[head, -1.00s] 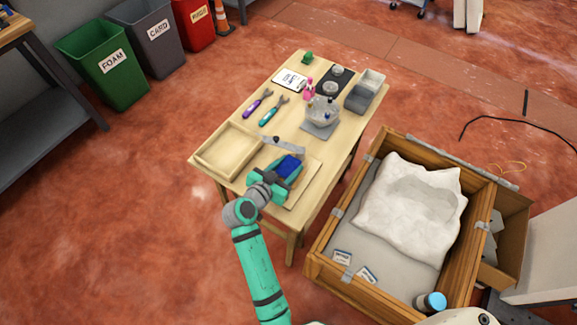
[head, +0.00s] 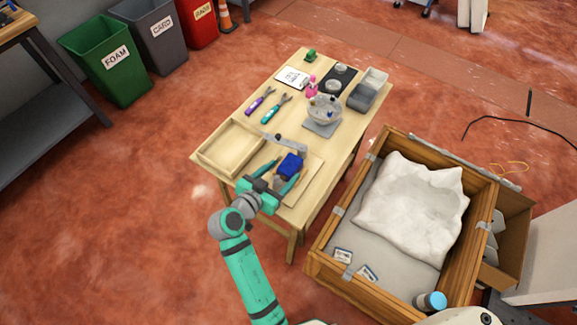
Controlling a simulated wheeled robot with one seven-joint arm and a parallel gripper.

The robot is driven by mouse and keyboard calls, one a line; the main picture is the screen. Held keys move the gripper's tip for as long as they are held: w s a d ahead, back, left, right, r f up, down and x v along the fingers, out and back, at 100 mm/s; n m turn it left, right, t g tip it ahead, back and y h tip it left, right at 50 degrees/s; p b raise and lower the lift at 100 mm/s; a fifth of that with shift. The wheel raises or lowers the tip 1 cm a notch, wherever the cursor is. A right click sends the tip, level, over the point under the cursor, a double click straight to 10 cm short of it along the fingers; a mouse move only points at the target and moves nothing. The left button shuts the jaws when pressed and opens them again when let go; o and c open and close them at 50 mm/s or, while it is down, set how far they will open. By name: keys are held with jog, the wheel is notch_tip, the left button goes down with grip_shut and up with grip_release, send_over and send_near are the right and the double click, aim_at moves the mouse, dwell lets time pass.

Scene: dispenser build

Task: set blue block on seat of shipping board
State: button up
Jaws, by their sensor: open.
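The blue block (head: 291,165) sits over the pale wooden shipping board (head: 308,182) at the near end of the table. My gripper (head: 277,174) is open, with its teal fingers reaching along either side of the block. The fingers look apart from the block. A grey bracket-like piece (head: 290,146) stands at the board's far edge, just behind the block. The seat under the block is hidden, so I cannot tell how squarely the block rests.
An empty wooden tray (head: 232,148) lies left of the board. A wooden crate (head: 325,262) with a white sack is close on the right.

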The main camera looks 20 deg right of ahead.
jog(key=v, duration=0.6)
jog(key=shift+s, duration=0.1)
dwell(0.5)
